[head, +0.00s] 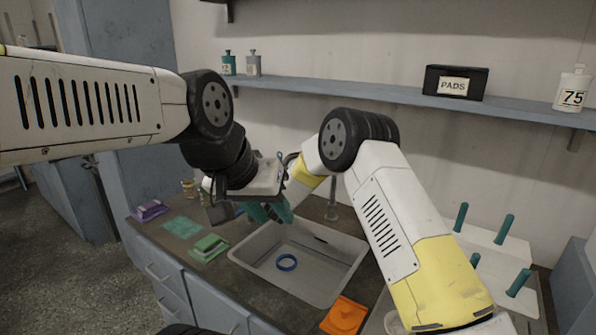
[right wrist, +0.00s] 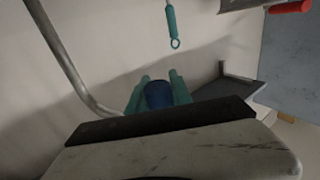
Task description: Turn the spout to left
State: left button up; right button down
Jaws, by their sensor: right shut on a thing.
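The spout is a grey metal tube; its bend (right wrist: 95,104) shows at left in the right wrist view. In the head view an upright metal post (head: 331,205) stands behind the sink (head: 255,255), and the arms hide most of the tube. My right gripper (right wrist: 158,90) has its teal fingers on both sides of a blue sleeve (right wrist: 158,97), which seems to be on the tube; the join is hidden.
A rack (head: 490,250) with teal pegs stands right. A shelf (head: 330,89) runs along the wall.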

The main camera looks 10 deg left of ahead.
jog(key=shift+w+d, duration=0.2)
jog(key=shift+d, duration=0.2)
jog(key=c, duration=1.1)
grip_release()
jog(key=shift+d, duration=0.1)
jog(key=shift+c, duration=0.2)
jog(key=s, duration=0.7)
jog(key=shift+s+d, duration=0.35)
jog(key=shift+s, duration=0.05)
jog(key=shift+s, duration=0.1)
